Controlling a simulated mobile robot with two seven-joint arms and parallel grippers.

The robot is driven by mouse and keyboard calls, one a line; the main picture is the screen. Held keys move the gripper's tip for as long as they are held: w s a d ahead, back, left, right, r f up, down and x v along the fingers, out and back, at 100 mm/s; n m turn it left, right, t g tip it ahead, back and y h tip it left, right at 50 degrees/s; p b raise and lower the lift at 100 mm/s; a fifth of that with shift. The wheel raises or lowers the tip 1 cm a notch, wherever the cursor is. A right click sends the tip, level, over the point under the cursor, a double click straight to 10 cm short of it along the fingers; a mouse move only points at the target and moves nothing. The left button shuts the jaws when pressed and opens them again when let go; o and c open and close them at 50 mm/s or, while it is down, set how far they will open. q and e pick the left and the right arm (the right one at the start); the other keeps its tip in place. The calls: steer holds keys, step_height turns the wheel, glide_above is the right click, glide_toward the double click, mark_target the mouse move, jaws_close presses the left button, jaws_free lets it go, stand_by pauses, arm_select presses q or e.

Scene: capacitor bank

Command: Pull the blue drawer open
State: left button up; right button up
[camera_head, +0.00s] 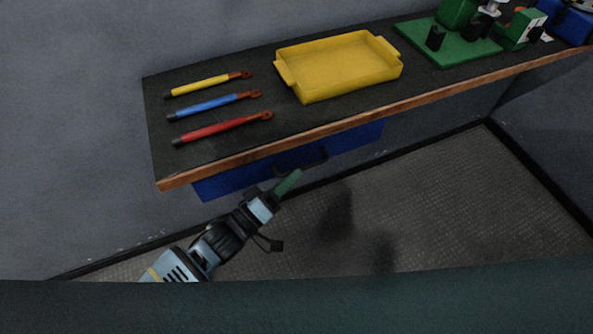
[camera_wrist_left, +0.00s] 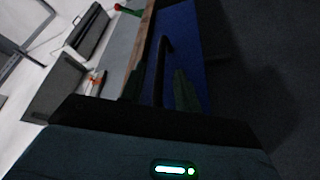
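The blue drawer (camera_head: 345,140) sits under the front edge of the workbench and looks shut. Its black handle (camera_head: 314,161) sticks out from the front. My left gripper (camera_head: 294,176) is just below and to the left of the handle in the head view. In the left wrist view its two green fingers (camera_wrist_left: 160,74) are spread apart, and the black bar of the handle (camera_wrist_left: 163,52) shows between them against the blue drawer front (camera_wrist_left: 188,38). I cannot tell whether the fingers touch the handle. My right gripper is not in view.
The dark workbench top (camera_head: 250,134) has a wooden edge. A yellow tray (camera_head: 338,65) and yellow, blue and red tools (camera_head: 222,128) lie on it. A green board (camera_head: 445,45) with parts is at the right. The floor (camera_head: 420,190) before the drawer looks clear.

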arm_select(q)
steer(key=shift+x, duration=1.15)
jaws_close()
